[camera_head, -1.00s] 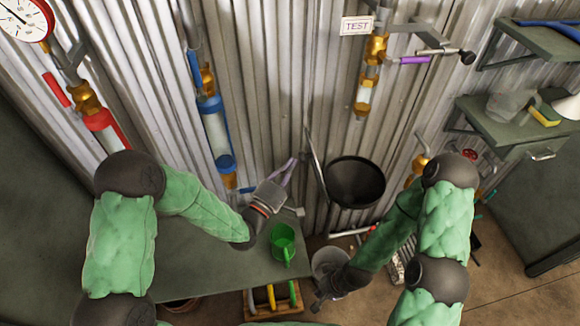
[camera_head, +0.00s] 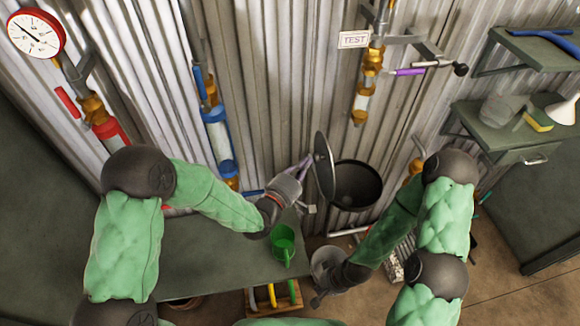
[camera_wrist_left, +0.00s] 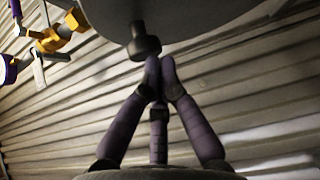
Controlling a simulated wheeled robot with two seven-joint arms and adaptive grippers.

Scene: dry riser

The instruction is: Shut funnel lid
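The black funnel (camera_head: 366,185) is a round dark bowl against the corrugated wall in the head view. Its grey disc lid (camera_head: 324,167) stands steeply tilted at the funnel's left edge, leaving the mouth uncovered. My left gripper (camera_head: 306,163) is just left of the lid. In the left wrist view, the lid's underside or face (camera_wrist_left: 215,22) fills the top, with a dark knob (camera_wrist_left: 144,42) projecting from it. My left fingertips (camera_wrist_left: 159,68) are together, right beside the knob, not around it; contact is unclear. My right gripper (camera_head: 318,299) is low, near a grey bucket; its fingers are too small to read.
A green jug (camera_head: 283,243) stands on the bench (camera_head: 215,262) below my left gripper. The grey bucket (camera_head: 325,262) is below the funnel. A wooden crate (camera_head: 272,300) sits in front. Pipes with valves (camera_head: 367,75) line the wall; shelves (camera_head: 500,125) are at right.

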